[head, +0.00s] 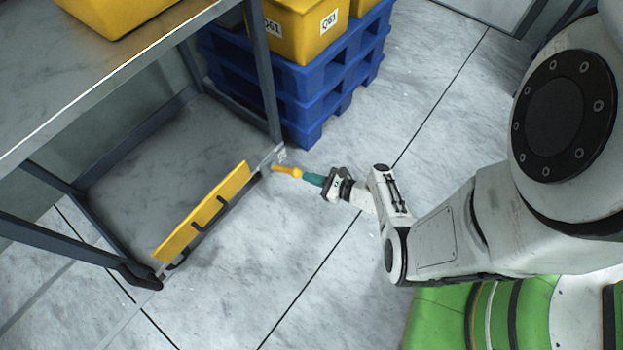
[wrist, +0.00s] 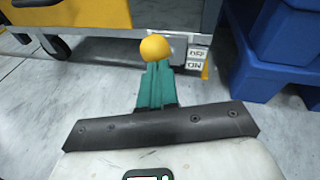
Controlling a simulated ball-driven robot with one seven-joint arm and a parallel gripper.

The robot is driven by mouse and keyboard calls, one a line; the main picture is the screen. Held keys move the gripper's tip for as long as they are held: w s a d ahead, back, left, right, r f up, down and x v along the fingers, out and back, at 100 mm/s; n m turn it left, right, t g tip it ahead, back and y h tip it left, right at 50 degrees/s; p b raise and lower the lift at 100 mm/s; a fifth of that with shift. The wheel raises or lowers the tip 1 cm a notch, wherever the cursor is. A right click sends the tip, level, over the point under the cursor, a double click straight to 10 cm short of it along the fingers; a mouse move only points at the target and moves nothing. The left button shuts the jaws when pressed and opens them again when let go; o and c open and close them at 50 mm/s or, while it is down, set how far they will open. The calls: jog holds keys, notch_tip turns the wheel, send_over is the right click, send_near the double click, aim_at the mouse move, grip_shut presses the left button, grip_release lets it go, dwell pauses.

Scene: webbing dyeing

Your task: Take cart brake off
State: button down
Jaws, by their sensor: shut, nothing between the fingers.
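The brake lever (head: 284,170) is yellow with a round knob and sticks out from the cart's lower corner. In the wrist view its yellow knob (wrist: 155,48) shows just beyond my fingertips. The cart (head: 110,60) has a grey metal top and dark legs. A bracket on the cart carries an OFF label (wrist: 197,53) above an ON label (wrist: 194,65). My gripper (head: 307,178), with teal fingers, is shut and empty, its tips at the knob; whether they touch it I cannot tell. The knob and fingers hide most of the lever in the wrist view.
A yellow panel (head: 203,212) with black hooks runs along the cart's low edge. A black wheel (wrist: 60,47) shows under it. Stacked blue pallets (head: 318,90) with yellow bins (head: 305,28) stand behind the lever. The floor in front of the cart is clear.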

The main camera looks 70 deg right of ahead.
jog(key=w+r+g+p, duration=0.1)
jog(key=r+p, duration=0.1)
jog(key=p, duration=0.1)
jog(key=w+r+g+p, duration=0.1)
jog(key=r+p, duration=0.1)
jog(key=p, duration=0.2)
jog(key=w+d+r+g+p, duration=0.1)
jog(key=r+g+p, duration=0.1)
jog(key=p, duration=0.1)
jog(key=shift+w+r+m+y+p, duration=0.15)
jog(key=shift+w+m+y+p, duration=0.15)
jog(key=shift+w+p, duration=0.1)
jog(key=w+d+r+g+p, duration=0.2)
jog(key=w+r+p, duration=0.1)
jog(key=w, duration=0.4)
jog(key=shift+g+y+p, duration=0.3)
jog(key=shift+g+p, duration=0.1)
jog(key=shift+p, duration=0.5)
jog(key=shift+w+d, duration=0.1)
jog(key=shift+w, duration=0.05)
